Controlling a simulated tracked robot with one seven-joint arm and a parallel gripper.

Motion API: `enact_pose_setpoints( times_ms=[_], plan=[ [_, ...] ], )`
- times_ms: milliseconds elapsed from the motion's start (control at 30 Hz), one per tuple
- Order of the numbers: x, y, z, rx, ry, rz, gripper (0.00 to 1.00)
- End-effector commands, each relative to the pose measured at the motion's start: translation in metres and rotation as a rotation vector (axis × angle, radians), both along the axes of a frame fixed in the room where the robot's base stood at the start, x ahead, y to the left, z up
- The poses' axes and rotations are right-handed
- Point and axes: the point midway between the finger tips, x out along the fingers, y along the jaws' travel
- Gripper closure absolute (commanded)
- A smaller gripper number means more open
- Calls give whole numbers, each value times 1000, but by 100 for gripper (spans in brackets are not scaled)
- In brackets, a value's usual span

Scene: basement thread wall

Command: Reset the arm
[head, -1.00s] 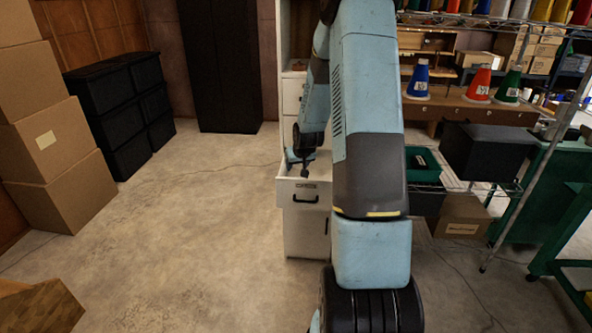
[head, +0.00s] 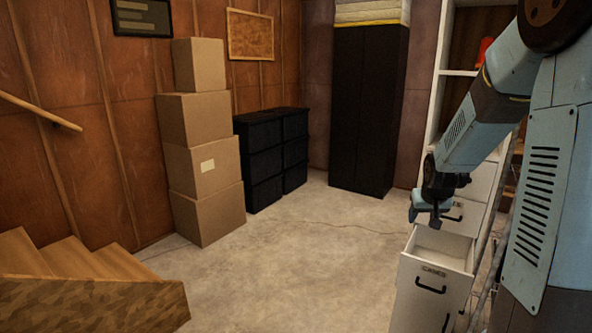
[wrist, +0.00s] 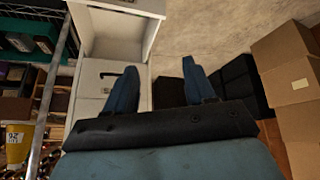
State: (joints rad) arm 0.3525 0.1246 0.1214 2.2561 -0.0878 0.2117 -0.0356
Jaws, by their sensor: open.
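My gripper (head: 432,219) is at the right of the head view, above and just left of a pulled-out white drawer (head: 440,247) with a dark handle and a label. In the wrist view my gripper (wrist: 157,88) shows two blue fingers spread wide apart with nothing between them. The open drawer also shows in the wrist view (wrist: 118,30), beyond the fingers. The visible part of the drawer's inside looks empty. My arm, light blue and grey, fills the right side of the head view.
A white cabinet (head: 478,185) holds the drawer. A black locker (head: 366,110), black bins (head: 270,160) and stacked cardboard boxes (head: 205,160) stand along the back and left. Wooden steps (head: 85,275) are at the lower left. The concrete floor (head: 290,260) in the middle is clear.

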Motion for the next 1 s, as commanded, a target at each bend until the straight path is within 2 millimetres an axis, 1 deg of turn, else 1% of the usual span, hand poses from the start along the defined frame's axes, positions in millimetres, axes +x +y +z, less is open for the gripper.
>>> enact_pose_setpoints(
  times_ms=[33,200,367,500,567,700,867,1000],
  plan=[
    [-9,8,14,-4,-3,6,46],
    [-42,31,50,-9,6,20,46],
    [-76,52,79,-9,13,32,46],
    [-109,68,101,-5,20,44,46],
    [-124,75,109,-2,21,50,46],
    [-159,90,126,6,25,64,46],
    [-200,105,140,19,31,83,46],
    [-238,116,148,35,36,101,46]
  ],
)
